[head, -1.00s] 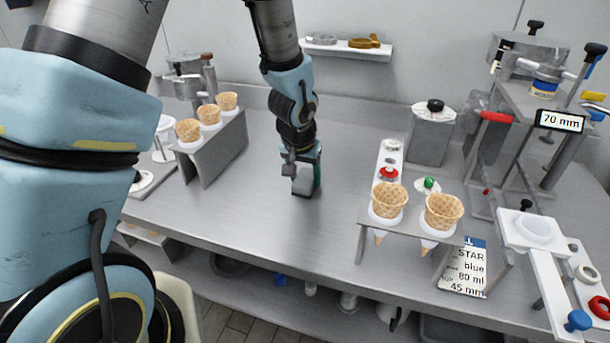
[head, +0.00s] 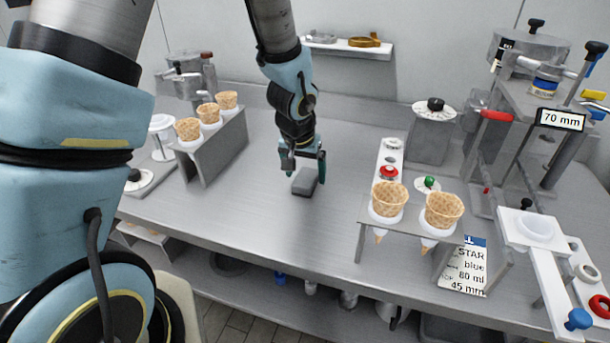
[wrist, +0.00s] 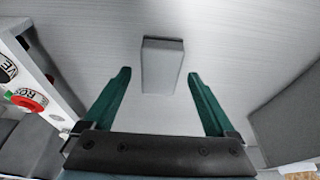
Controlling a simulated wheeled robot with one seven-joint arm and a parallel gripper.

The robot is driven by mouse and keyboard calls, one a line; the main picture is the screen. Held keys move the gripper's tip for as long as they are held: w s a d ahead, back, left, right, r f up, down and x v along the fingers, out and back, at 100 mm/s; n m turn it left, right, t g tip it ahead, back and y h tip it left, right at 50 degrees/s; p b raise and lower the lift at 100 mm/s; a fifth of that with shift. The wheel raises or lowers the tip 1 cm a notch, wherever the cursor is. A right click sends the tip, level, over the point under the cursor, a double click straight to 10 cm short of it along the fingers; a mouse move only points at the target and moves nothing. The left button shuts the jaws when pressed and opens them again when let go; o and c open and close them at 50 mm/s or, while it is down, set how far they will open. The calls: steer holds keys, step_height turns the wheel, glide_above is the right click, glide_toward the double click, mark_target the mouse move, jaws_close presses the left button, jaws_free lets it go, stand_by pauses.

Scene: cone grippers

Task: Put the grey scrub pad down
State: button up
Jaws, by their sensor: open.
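The grey scrub pad (head: 304,182) lies on the steel worktop (head: 262,215), in the middle between the two cone stands. My gripper (head: 302,172) is just above and behind it, pointing down, with its green fingers spread apart. In the wrist view the pad (wrist: 162,65) lies beyond the open fingertips (wrist: 160,75), in line with the gap between them. Nothing is held between the fingers.
A stand with several waffle cones (head: 210,116) is at the left. The worktop around the pad is clear.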

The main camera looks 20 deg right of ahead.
steer(key=v, duration=1)
steer(key=shift+s+r, duration=0.15)
steer(key=shift+r, duration=0.2)
